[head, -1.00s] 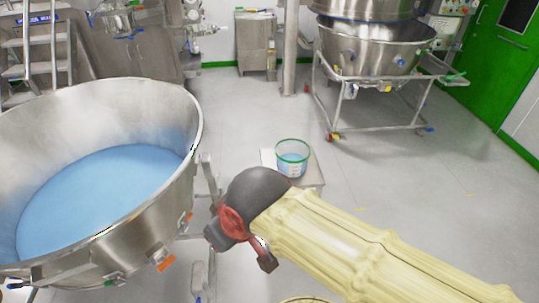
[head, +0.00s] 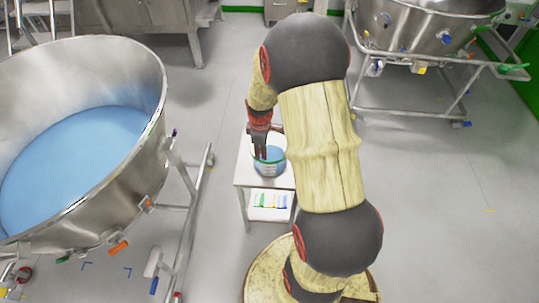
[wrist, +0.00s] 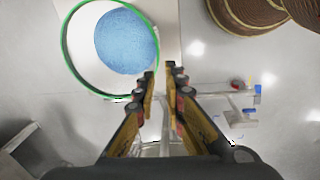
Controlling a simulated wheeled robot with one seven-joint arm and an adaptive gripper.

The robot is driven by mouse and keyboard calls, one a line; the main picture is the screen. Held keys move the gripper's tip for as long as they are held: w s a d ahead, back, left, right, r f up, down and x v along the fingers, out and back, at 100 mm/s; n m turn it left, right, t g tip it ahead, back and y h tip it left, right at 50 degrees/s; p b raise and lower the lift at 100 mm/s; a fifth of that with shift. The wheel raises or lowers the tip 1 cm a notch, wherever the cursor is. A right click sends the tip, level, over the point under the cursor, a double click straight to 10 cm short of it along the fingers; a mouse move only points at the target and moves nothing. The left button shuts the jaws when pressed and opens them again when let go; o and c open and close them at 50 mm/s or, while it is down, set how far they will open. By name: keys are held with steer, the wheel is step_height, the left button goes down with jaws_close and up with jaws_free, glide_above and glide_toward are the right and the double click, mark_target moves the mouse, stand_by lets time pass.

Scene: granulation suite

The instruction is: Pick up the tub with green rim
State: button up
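The tub with green rim (head: 272,170) is clear-walled with blue contents and stands upright on a small white-topped stand. In the wrist view its green rim (wrist: 66,58) fills the upper left. My gripper (head: 262,153) points down at the tub's rim in the head view, with the fingers partly overlapping the tub. In the wrist view my gripper (wrist: 162,73) is open with a narrow gap between the fingertips. The right edge of the rim lies by the left fingertip and the gap. I cannot tell whether the fingers touch the wall or are still above it.
The stand (head: 246,174) has a lower shelf with a labelled item (head: 270,202). A large steel bowl of blue material (head: 140,165) on a wheeled frame is to the left. Another steel vessel on a frame (head: 410,30) is at the upper right. Floor to the right is clear.

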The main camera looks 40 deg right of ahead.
step_height(320, 180, down, 5)
steer(key=s+d, duration=0.2)
steer(key=d, duration=0.1)
steer(key=b, duration=0.2)
glide_above(268, 175)
steer(key=shift+n+g, duration=0.3)
steer(key=shift+n, duration=0.1)
steer(key=f, duration=0.6)
steer(key=shift+s, duration=0.4)
steer(key=shift+w+f+b, duration=0.2)
steer(key=shift+f+b, duration=0.55)
steer(key=shift+f, duration=0.75)
steer(key=shift+w+f+b, duration=0.2)
steer(key=shift+f+b, duration=0.5)
steer(key=shift+f, duration=0.75)
jaws_close()
steer(key=shift+r, duration=0.15)
